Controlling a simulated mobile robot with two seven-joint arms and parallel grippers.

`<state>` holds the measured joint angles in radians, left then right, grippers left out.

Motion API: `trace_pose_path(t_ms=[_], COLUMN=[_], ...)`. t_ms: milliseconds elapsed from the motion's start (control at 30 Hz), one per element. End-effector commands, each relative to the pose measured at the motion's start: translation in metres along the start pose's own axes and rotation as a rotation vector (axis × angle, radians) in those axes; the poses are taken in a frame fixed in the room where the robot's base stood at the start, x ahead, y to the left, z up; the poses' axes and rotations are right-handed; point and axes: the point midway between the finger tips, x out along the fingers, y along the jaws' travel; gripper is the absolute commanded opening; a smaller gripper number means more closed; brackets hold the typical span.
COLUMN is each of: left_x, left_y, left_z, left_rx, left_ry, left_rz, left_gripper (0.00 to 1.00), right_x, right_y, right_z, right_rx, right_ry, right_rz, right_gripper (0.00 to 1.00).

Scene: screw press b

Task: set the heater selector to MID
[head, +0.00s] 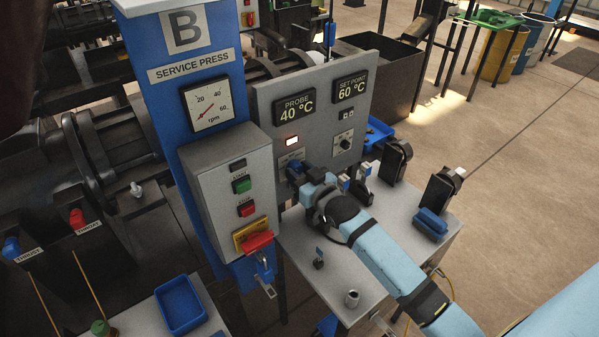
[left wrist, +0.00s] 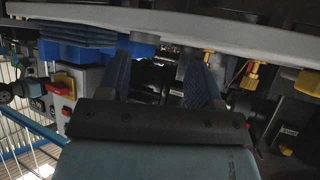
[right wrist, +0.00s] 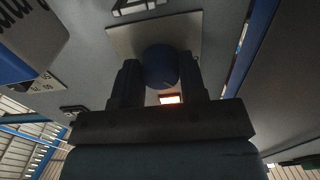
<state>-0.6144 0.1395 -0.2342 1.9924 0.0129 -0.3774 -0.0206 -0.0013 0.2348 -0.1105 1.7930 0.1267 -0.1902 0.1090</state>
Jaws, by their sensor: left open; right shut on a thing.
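The grey control panel (head: 317,105) on the service press reads PROBE 40 °C and SET POINT 60 °C. My right gripper (head: 299,174) is at its lower left, its arm coming from the lower right. In the right wrist view, a round blue knob (right wrist: 160,66), apparently the heater selector, sits on a light plate (right wrist: 122,44) between the fingers, and the gripper is shut on it. The knob's setting and the plate's markings cannot be read. A lamp (head: 292,141) glows above it in the head view. My left gripper (left wrist: 163,78) is open and empty in the left wrist view.
A grey box with START and STOP buttons and a red switch (head: 257,242) stands left of my right gripper. A second dial (head: 343,141) is to its right on the panel. Levers, a blue block (head: 430,224) and small parts stand on the grey bench (head: 335,270) below.

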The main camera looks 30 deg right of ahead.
Motion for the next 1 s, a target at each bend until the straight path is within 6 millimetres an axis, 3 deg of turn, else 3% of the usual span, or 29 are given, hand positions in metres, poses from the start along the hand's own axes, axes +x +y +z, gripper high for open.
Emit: trace_pose_path(t_ms=[367, 1000], left_x=[-0.005, -0.02], left_y=[0.0, 0.0], left_z=[-0.008, -0.032], left_rx=[0.0, 0.002], left_ry=[-0.001, 0.006], left_rz=[0.0, -0.002], left_gripper=[0.59, 0.59], right_x=[0.0, 0.0], right_y=[0.0, -0.001], right_z=[-0.002, -0.001], right_rx=[0.105, 0.573], right_ry=[0.0, 0.0], right_rz=[0.0, 0.0], right_gripper=[0.15, 0.15])
